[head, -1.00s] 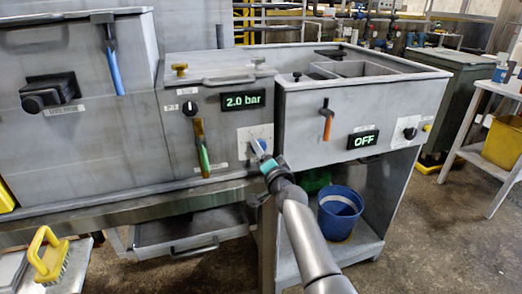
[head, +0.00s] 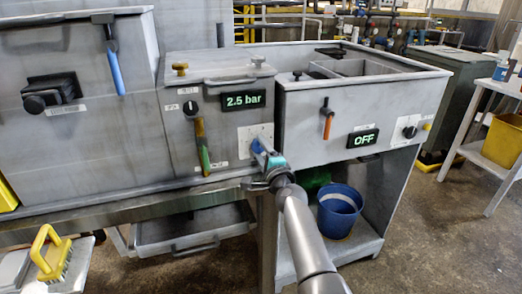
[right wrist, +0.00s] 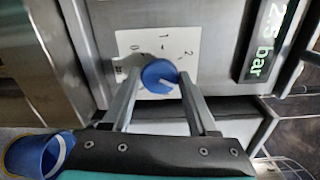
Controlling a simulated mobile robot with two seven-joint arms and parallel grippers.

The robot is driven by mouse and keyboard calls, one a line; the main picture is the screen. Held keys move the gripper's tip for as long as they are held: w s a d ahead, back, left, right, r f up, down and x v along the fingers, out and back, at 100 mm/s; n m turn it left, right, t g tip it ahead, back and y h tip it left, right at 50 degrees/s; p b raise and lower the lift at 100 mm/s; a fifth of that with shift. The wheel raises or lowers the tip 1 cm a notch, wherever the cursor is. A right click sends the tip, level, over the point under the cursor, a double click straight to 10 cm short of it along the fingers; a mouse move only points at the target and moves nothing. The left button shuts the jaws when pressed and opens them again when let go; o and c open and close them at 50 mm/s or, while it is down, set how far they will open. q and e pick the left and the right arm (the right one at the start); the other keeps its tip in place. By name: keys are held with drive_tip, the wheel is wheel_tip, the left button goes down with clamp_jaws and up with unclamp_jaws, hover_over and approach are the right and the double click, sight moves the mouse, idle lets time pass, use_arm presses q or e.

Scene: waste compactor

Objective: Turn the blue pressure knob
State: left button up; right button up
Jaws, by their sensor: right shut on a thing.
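The blue pressure knob (right wrist: 159,76) sits on a white scale plate (right wrist: 182,40) with the marks 0, 1 and 2. Its pale notch points to the lower right in the right wrist view. My right gripper (right wrist: 160,78) has one finger on each side of the knob and is shut on it. In the head view my right gripper (head: 262,152) is at the white plate (head: 248,138) and mostly hides the knob. The pressure display (head: 244,99) reads 2.5 bar; it also shows in the right wrist view (right wrist: 266,40). My left gripper is not in view.
An orange-handled lever (head: 327,122) and an OFF display (head: 362,139) are to the right. A green-handled lever (head: 204,155) is left of the plate. A blue bucket (head: 338,212) stands on the lower shelf. A yellow brush (head: 48,252) lies at the lower left.

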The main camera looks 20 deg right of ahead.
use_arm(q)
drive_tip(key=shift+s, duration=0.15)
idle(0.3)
use_arm(e)
drive_tip(key=o, duration=0.9)
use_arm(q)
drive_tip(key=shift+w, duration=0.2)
use_arm(e)
drive_tip(key=o, duration=0.4)
drive_tip(key=shift+o, duration=0.2)
drive_tip(key=shift+s, duration=0.1)
